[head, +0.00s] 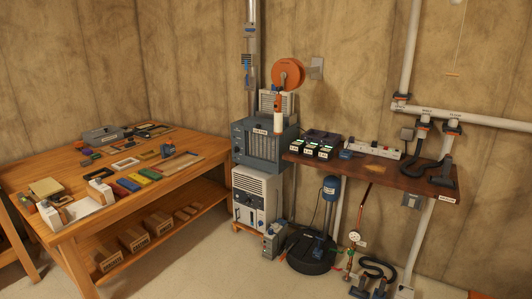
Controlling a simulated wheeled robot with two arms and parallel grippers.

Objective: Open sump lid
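A round black sump lid (303,258) lies low on the floor under the right-hand shelf, in the lower middle of the head view. It looks closed, though its far edge is partly hidden. A blue-topped pump (329,188) with an upright body stands at the lid's back right. I cannot tell whether the pump rests on the lid or passes through it. Neither of my grippers is in view.
A wooden workbench (150,205) with several small items stands at left. Stacked grey units (258,195) stand left of the lid. A brown wall shelf (375,175) overhangs it. A gauge (354,237) and black hoses (375,268) are at its right. Floor in front is clear.

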